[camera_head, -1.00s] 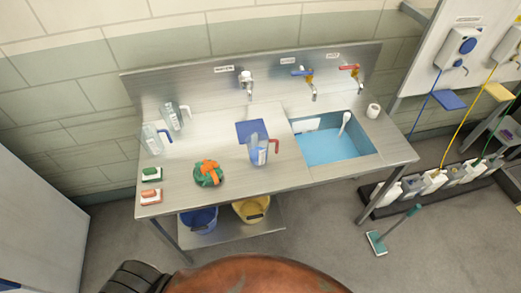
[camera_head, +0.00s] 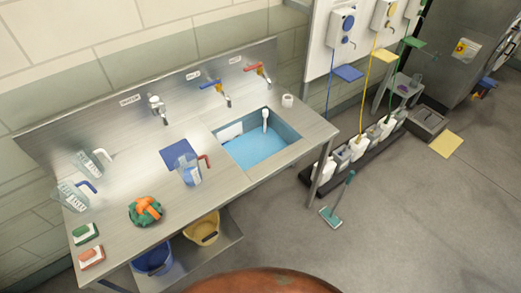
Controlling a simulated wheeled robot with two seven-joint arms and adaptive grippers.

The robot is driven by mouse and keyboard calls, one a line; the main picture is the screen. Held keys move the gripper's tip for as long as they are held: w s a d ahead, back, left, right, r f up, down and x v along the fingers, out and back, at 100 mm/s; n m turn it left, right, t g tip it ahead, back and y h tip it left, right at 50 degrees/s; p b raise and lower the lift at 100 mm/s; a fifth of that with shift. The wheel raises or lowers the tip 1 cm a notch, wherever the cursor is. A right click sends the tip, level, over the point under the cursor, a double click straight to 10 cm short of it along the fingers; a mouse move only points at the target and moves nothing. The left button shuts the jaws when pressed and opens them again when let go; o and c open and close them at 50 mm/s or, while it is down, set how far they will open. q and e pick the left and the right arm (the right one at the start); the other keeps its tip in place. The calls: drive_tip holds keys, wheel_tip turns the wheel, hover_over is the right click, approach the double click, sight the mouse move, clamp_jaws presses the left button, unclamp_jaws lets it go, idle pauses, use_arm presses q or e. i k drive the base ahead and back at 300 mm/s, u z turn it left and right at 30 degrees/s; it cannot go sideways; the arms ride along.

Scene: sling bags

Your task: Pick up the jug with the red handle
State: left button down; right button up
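The jug with the red handle (camera_head: 190,172) stands upright on the steel counter (camera_head: 235,184), left of the sink basin. It is clear with a bluish tint, and its red handle points right. A blue square mat or board (camera_head: 179,151) lies just behind it. Two other clear jugs stand at the counter's left end: one with a white handle (camera_head: 90,162) and one with a blue handle (camera_head: 73,196). Neither of my grippers shows in the head view.
The sink (camera_head: 262,146) holds blue water and a white-handled tool. Buckets (camera_head: 202,229) sit on the shelf below.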

sight(187, 165)
drive_tip(key=u, duration=1.35)
drive_tip(key=k, duration=0.9)
drive_tip(key=z, duration=1.15)
drive_tip(key=i, duration=0.5)
drive_tip(key=z, duration=0.05)
